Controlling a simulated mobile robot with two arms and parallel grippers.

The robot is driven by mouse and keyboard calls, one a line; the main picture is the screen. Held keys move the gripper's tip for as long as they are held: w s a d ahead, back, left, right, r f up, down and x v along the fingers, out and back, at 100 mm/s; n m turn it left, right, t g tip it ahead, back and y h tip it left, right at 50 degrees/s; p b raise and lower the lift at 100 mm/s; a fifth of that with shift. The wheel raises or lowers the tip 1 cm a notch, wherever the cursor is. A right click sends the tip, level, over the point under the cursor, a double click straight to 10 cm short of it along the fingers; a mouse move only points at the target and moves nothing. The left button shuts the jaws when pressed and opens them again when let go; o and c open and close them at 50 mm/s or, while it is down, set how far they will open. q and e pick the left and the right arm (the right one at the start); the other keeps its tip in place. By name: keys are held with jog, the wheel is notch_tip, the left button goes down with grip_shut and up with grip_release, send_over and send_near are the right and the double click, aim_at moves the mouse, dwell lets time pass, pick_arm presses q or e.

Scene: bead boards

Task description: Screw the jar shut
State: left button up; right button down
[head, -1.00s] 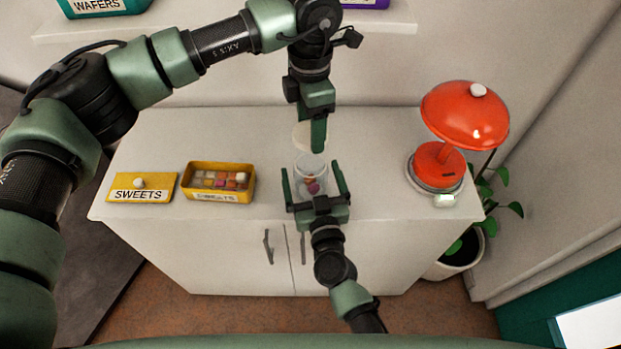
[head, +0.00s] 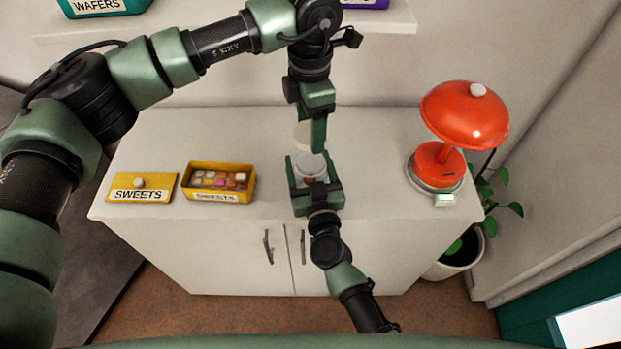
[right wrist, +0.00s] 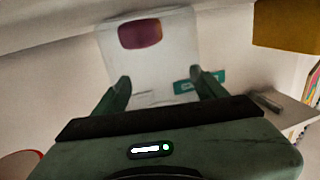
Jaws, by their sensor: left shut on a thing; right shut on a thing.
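The clear glass jar (head: 309,163) stands upright near the middle of the cabinet top, with sweets inside. My right gripper (head: 308,176) comes from the front and is shut on the jar, one finger on each side. In the right wrist view the jar (right wrist: 175,50) is between the fingers (right wrist: 158,82), with a dark red sweet in it. My left gripper (head: 319,138) points down just behind and above the jar. It is shut on a cream round lid (head: 301,135), partly hidden by the finger. The lid appears apart from the jar mouth.
A yellow tin of sweets (head: 188,182) and its lid labelled SWEETS (head: 157,184) lie left of the jar. A red lamp (head: 462,115) stands at the right. A shelf (head: 230,28) runs above the back. The cabinet top (head: 375,150) between jar and lamp is clear.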

aim_at(311, 176)
pick_arm(q)
jog(key=shift+f, duration=2.5)
jog(key=shift+f, duration=0.9)
jog(key=shift+f, duration=0.55)
jog(key=m, duration=3.2)
jog(key=shift+w, duration=0.1)
